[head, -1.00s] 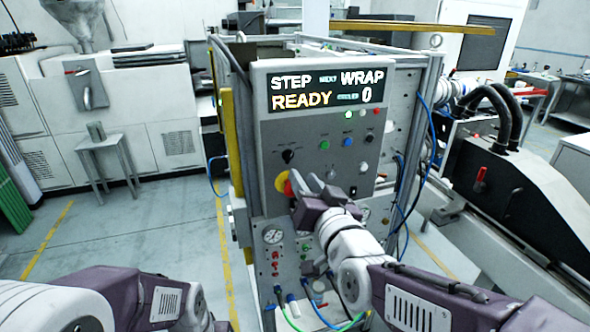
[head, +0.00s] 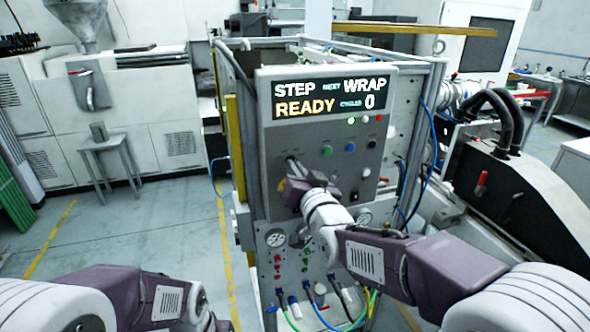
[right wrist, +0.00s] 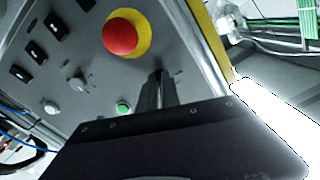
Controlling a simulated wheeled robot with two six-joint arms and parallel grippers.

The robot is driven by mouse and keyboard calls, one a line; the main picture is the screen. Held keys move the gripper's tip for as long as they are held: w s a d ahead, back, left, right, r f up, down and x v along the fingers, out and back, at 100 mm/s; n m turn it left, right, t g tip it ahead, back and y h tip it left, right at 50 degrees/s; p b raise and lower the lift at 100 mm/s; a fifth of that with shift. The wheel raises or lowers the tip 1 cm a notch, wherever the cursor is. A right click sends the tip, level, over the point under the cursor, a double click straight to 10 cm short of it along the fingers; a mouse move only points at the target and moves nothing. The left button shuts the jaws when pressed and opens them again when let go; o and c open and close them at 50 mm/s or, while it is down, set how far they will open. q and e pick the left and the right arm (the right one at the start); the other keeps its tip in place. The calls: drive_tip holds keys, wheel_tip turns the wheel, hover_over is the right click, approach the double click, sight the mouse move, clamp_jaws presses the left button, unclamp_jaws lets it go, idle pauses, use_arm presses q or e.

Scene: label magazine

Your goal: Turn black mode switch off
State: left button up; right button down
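The black mode switch is hidden in the head view behind the fingertips of my right gripper (head: 294,168), which are on the grey control panel (head: 331,135) at the switch's place. The two fingers show close together there with a narrow gap. In the right wrist view the dark fingers (right wrist: 162,92) point at the panel, near small markings. I cannot tell whether they touch or clasp the switch. My left arm shows at the bottom left of the head view, but its fingers do not show.
In the right wrist view a red emergency button (right wrist: 120,36) on a yellow plate is close to the fingers. A grey knob (right wrist: 77,83) and a green button (right wrist: 123,108) are also near. Gauges, hoses (head: 345,315) and cables hang below the panel.

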drive_tip(key=n+b, duration=0.1)
drive_tip(key=n, duration=0.2)
drive_tip(key=shift+f, duration=0.1)
drive_tip(key=n+b, duration=0.1)
drive_tip(key=n, duration=0.4)
drive_tip(key=shift+d, duration=0.15)
drive_tip(key=n, duration=0.9)
drive_tip(key=shift+d+r+n, duration=0.1)
drive_tip(key=shift+r+n, duration=0.1)
drive_tip(key=shift+n, duration=0.1)
idle(0.3)
drive_tip(key=c, duration=1.6)
unclamp_jaws()
drive_tip(key=shift+w, duration=0.1)
drive_tip(key=shift+o, duration=0.2)
